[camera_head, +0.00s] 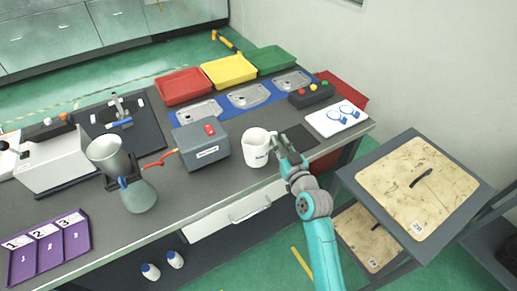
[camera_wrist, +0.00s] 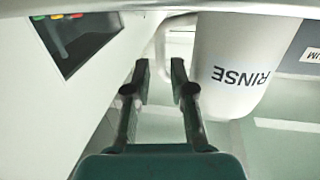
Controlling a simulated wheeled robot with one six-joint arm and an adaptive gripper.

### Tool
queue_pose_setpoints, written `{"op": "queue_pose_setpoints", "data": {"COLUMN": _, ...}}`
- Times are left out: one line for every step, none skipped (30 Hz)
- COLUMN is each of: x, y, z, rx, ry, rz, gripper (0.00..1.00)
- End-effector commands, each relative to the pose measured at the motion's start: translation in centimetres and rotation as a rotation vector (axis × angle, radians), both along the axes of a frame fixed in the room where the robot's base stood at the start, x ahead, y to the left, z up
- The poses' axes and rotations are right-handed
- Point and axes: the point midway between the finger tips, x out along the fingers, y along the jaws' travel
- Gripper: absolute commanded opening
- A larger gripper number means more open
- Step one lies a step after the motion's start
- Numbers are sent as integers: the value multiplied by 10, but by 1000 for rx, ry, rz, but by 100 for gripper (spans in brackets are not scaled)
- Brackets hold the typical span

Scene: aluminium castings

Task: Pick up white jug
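The white jug (camera_head: 256,152) stands upright on the grey bench near its front edge. In the wrist view the jug (camera_wrist: 235,60) shows large at the right, with "RINSE" printed on it upside down. Its handle (camera_wrist: 161,45) points left, towards the space between my fingertips. My gripper (camera_head: 283,152) is just right of the jug in the head view, at the handle side. In the wrist view my gripper (camera_wrist: 160,78) has its two fingers apart, with the handle's lower part near the right fingertip. Whether a finger touches the handle cannot be told.
A grey box (camera_head: 202,150) with a red button stands left of the jug. A dark mat (camera_head: 299,137) and a white board with blue goggles (camera_head: 338,118) lie to the right. Metal castings on a blue mat (camera_head: 246,96) lie behind. A wooden-topped cart (camera_head: 420,190) stands right of the bench.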

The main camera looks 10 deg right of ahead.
Motion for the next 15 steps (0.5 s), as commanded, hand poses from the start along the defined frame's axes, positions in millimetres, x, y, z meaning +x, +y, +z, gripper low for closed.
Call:
{"op": "queue_pose_setpoints", "data": {"x": 9, "y": 2, "z": 2, "rx": -1, "ry": -1, "rz": 1, "gripper": 23}}
{"op": "queue_pose_setpoints", "data": {"x": 13, "y": 3, "z": 2, "rx": 0, "ry": -1, "rz": 1, "gripper": 23}}
{"op": "queue_pose_setpoints", "data": {"x": 18, "y": 3, "z": 2, "rx": 0, "ry": 0, "rz": 1, "gripper": 23}}
{"op": "queue_pose_setpoints", "data": {"x": 22, "y": 4, "z": 2, "rx": 0, "ry": 0, "rz": 1, "gripper": 23}}
{"op": "queue_pose_setpoints", "data": {"x": 25, "y": 4, "z": 2, "rx": 0, "ry": 0, "rz": 1, "gripper": 23}}
{"op": "queue_pose_setpoints", "data": {"x": 28, "y": 5, "z": 2, "rx": 0, "ry": 0, "rz": 1, "gripper": 23}}
{"op": "queue_pose_setpoints", "data": {"x": 30, "y": 5, "z": 2, "rx": 0, "ry": 0, "rz": 1, "gripper": 23}}
{"op": "queue_pose_setpoints", "data": {"x": 32, "y": 5, "z": 1, "rx": 0, "ry": 1, "rz": 1, "gripper": 23}}
{"op": "queue_pose_setpoints", "data": {"x": 34, "y": 5, "z": 2, "rx": 0, "ry": 0, "rz": 0, "gripper": 23}}
{"op": "queue_pose_setpoints", "data": {"x": 34, "y": 5, "z": 2, "rx": 0, "ry": 0, "rz": 0, "gripper": 23}}
{"op": "queue_pose_setpoints", "data": {"x": 35, "y": 5, "z": 2, "rx": 0, "ry": 0, "rz": 0, "gripper": 23}}
{"op": "queue_pose_setpoints", "data": {"x": 35, "y": 5, "z": 2, "rx": 0, "ry": 0, "rz": 0, "gripper": 23}}
{"op": "queue_pose_setpoints", "data": {"x": 35, "y": 5, "z": 2, "rx": 0, "ry": 0, "rz": 0, "gripper": 23}}
{"op": "queue_pose_setpoints", "data": {"x": 34, "y": 5, "z": 2, "rx": 0, "ry": 0, "rz": 0, "gripper": 23}}
{"op": "queue_pose_setpoints", "data": {"x": 34, "y": 5, "z": 2, "rx": 0, "ry": 0, "rz": 0, "gripper": 23}}
